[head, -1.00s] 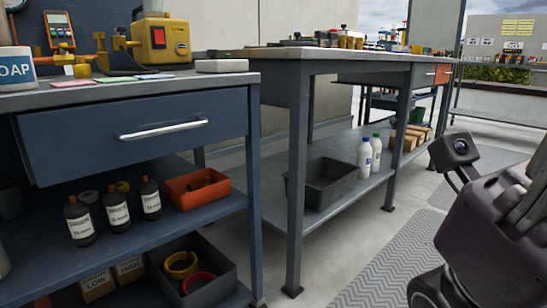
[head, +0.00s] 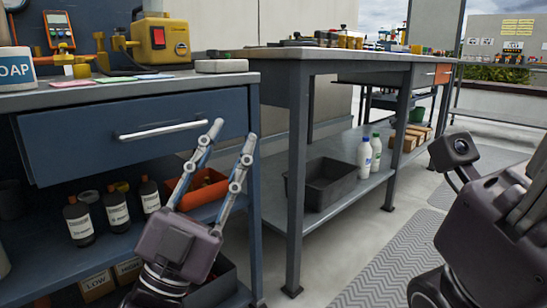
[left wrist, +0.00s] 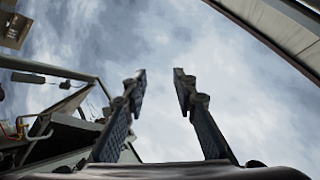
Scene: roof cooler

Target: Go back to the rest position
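My left gripper (head: 234,128) is in the lower middle-left of the head view, fingers pointing up and apart, with nothing between them. It stands in front of the blue workbench's right end and hides part of the orange bin. In the left wrist view the two fingers (left wrist: 157,75) are also spread, with only cloudy sky between them. My right arm shows at the right edge of the head view, but its fingertips cannot be made out.
Floor (head: 340,245) is clear between the benches and my right arm.

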